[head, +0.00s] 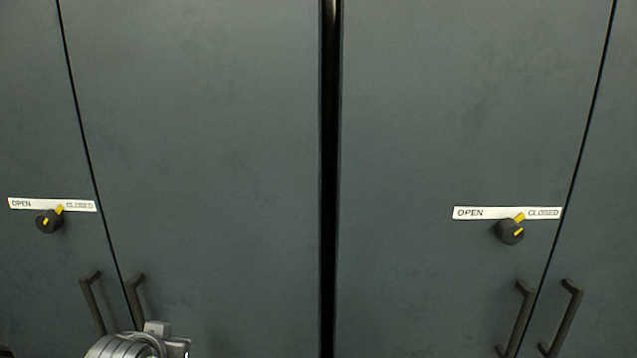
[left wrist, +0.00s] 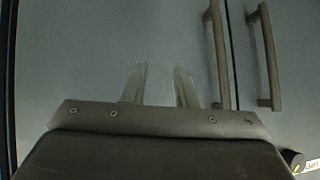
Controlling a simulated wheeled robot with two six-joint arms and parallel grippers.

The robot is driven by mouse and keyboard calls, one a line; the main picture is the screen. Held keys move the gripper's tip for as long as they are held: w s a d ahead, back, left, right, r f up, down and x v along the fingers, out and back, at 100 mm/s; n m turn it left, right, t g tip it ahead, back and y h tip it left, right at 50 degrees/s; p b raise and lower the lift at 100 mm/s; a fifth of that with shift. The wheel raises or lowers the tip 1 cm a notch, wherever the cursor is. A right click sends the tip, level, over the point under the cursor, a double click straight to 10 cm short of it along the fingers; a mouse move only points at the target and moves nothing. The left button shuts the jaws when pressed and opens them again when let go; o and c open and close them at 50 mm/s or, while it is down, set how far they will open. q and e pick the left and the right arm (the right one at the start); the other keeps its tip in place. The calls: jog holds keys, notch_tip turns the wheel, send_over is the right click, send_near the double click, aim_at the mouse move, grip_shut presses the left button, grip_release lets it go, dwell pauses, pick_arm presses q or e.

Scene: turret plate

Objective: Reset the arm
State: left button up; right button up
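My left gripper (left wrist: 160,75) shows in the left wrist view with its two fingers apart and nothing visible between them. Flat grey cabinet door lies beyond the fingertips. A dark bar handle (left wrist: 216,45) runs just right of the right finger; I cannot tell whether they touch. A second handle (left wrist: 266,60) stands further right. In the head view, a silver part of my left arm (head: 130,346) shows at the bottom left, just below the left pair of handles (head: 92,302); the fingers are not visible there. My right arm and gripper are not in view.
Grey-green cabinet doors (head: 210,150) fill the view, split by a dark vertical gap (head: 331,150). A left knob (head: 48,222) and a right knob (head: 509,232) sit under OPEN/CLOSED labels, their yellow marks tilted up right. Two more handles (head: 518,318) stand at lower right.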

pick_arm(q)
jog(key=s+a+f+g, duration=0.1)
jog(key=s+f+g, duration=0.1)
jog(key=s+f, duration=0.6)
jog(key=s+a+f+n+g, duration=0.15)
jog(key=s+f, duration=0.25)
jog(key=s, duration=0.8)
jog(key=s+a+f+m+g, duration=0.1)
jog(key=s+f+g, duration=0.2)
jog(key=s+f, duration=0.55)
notch_tip(320, 180, down, 24)
jog(key=s+a+g, duration=0.1)
jog(key=s+a, duration=0.1)
jog(key=s, duration=0.1)
jog(key=s+d+f+g, duration=0.1)
jog(key=s+f, duration=1.3)
jog(key=shift+s+d+f, duration=0.15)
jog(key=shift+d+f, duration=0.2)
jog(key=shift+d, duration=0.05)
jog(key=shift+n, duration=0.25)
